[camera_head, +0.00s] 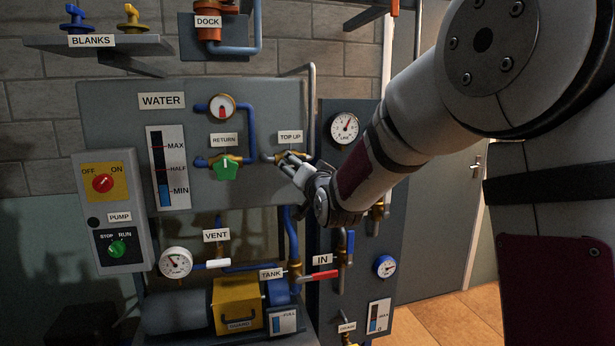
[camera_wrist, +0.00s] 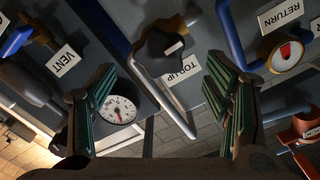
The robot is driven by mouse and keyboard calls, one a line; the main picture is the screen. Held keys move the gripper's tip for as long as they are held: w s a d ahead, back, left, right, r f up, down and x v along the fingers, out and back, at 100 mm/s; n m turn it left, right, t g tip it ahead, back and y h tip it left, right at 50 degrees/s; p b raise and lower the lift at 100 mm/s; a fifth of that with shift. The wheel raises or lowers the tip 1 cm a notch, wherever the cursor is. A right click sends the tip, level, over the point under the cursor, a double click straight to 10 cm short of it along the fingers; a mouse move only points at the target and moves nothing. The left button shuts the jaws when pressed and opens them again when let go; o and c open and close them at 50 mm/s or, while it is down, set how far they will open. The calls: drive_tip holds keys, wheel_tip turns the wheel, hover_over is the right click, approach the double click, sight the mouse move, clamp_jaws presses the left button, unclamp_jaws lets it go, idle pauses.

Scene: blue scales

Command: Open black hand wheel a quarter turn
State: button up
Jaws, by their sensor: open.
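The black hand wheel (camera_wrist: 158,50) is lobed, with a pale mark on its face, and sits on a brassy valve beside the TOP UP label (camera_wrist: 180,75). In the wrist view it lies between my two fingers in the picture, ahead of their tips; I cannot tell the exact gap. My gripper (camera_wrist: 160,65) is open, with one finger on each side and nothing held.
The green RETURN handle (camera_head: 226,167) is left of my gripper on the same WATER panel (camera_head: 263,104). A pressure gauge (camera_head: 344,128) is close on the right. Blue and grey pipes run around the valve. A red lever (camera_head: 319,275) is below.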

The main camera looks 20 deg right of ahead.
drive_tip(key=shift+s, duration=2.6)
drive_tip(key=s+f+n+g, duration=0.2)
drive_tip(key=s+f+g, duration=0.1)
drive_tip(key=s, duration=1)
drive_tip(key=s+f+n+g, duration=0.2)
drive_tip(key=s+f+g, duration=0.2)
drive_tip(key=s, duration=1)
drive_tip(key=s+f+n+g, duration=0.2)
drive_tip(key=s+f+g, duration=0.2)
drive_tip(key=s, duration=1)
drive_tip(key=g, duration=0.2)
drive_tip(key=shift+n+g, duration=0.3)
drive_tip(key=shift+n, duration=0.1)
